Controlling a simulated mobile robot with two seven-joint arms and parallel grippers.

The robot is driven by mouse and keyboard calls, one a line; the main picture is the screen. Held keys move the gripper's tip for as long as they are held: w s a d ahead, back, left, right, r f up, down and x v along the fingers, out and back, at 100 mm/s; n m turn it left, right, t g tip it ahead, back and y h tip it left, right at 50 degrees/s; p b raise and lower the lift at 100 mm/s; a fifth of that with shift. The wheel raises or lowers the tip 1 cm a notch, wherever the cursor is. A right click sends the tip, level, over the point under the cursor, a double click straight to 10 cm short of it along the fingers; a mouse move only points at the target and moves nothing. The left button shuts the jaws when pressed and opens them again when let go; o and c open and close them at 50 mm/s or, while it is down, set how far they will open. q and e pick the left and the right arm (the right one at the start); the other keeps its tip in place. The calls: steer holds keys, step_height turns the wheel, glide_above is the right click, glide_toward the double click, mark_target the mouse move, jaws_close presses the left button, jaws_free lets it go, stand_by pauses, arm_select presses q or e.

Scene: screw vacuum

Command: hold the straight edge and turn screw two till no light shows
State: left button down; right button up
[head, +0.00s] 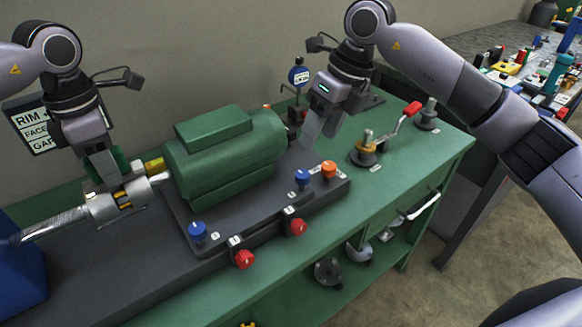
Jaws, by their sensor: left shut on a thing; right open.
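My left gripper (108,178) is shut at the coupling (122,200) between the silver shaft and the green motor (225,155). A green piece (121,157), perhaps the straight edge, shows behind its fingers; most of it is hidden. My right gripper (318,138) is open and empty, beside the motor's right end and above the base plate. Blue screw knobs (198,232) (302,177), red knobs (244,259) (297,227) and an orange knob (329,169) sit around the plate beside small labels. The label numbers are too small to read, so I cannot tell which is screw two.
A crank with a red handle (411,108) stands on the green bench (420,150), right of the motor. A dial gauge (299,75) stands behind. A partly hidden sign (36,130) is at the left. A cluttered second table (530,65) is at the back right.

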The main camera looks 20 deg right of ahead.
mark_target(303, 174)
steer(key=f+n, duration=0.2)
steer(key=f, duration=0.1)
steer(key=w+a+f+n, duration=0.1)
steer(key=f+n, duration=0.1)
steer(key=f, duration=0.2)
steer(key=a+f+n+y, duration=0.1)
steer(key=f+n, duration=0.2)
steer(key=shift+w+a+f+t, duration=0.15)
steer(key=shift+t, duration=0.25)
steer(key=c, duration=1.1)
